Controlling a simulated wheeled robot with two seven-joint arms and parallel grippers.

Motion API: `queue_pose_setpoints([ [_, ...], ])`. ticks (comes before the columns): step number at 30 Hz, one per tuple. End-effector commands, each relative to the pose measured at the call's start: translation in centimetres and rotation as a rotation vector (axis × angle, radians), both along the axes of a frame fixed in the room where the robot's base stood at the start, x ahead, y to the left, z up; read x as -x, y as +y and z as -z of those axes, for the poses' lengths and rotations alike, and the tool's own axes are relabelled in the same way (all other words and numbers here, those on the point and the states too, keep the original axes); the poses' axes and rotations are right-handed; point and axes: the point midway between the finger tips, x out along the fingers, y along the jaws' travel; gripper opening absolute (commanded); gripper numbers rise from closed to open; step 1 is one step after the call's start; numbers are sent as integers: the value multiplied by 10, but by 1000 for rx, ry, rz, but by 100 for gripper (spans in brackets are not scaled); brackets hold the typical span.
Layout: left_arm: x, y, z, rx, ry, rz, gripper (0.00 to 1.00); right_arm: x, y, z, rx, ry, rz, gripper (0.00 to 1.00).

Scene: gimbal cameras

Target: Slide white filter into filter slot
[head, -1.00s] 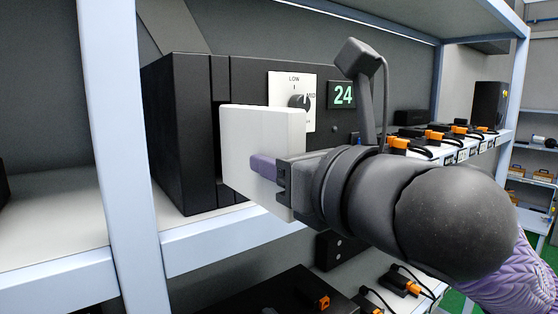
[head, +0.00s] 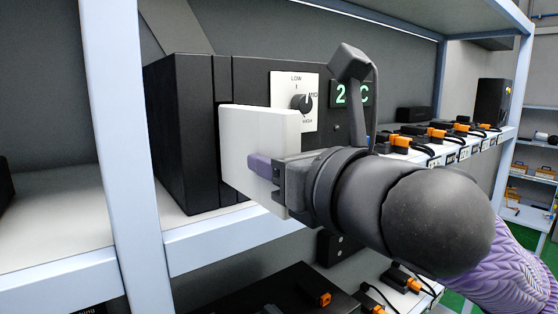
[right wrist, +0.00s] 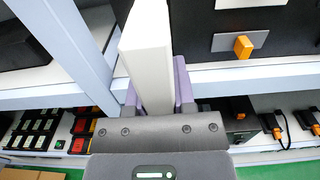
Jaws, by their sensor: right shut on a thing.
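The white filter (head: 258,138) is a flat white block, held upright at the front of a black machine (head: 182,130). My right gripper (head: 262,166) is shut on the filter, with its purple fingers on either side of the block. In the right wrist view the filter (right wrist: 149,55) stands between the purple fingers (right wrist: 157,92). The filter slot is a dark vertical opening at the filter's left edge, now mostly hidden behind the filter. I cannot tell how deep the filter sits in it. My left gripper is not in view.
The machine has a dial panel (head: 306,119) and a green display (head: 350,94), partly covered by my wrist. A pale blue shelf post (head: 128,150) stands left of it, and a shelf edge (head: 225,240) runs below. Orange-and-black devices (head: 436,134) line the shelf at right.

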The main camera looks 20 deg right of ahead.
Motion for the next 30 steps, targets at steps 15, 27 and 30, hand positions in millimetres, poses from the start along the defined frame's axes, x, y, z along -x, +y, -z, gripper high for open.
queue_pose_setpoints([
  [15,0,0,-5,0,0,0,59,-12,5,0,1,0,-1,0],
  [27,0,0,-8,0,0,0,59,-21,8,0,1,0,0,0],
  [30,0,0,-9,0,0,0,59,-24,8,0,1,0,1,0],
])
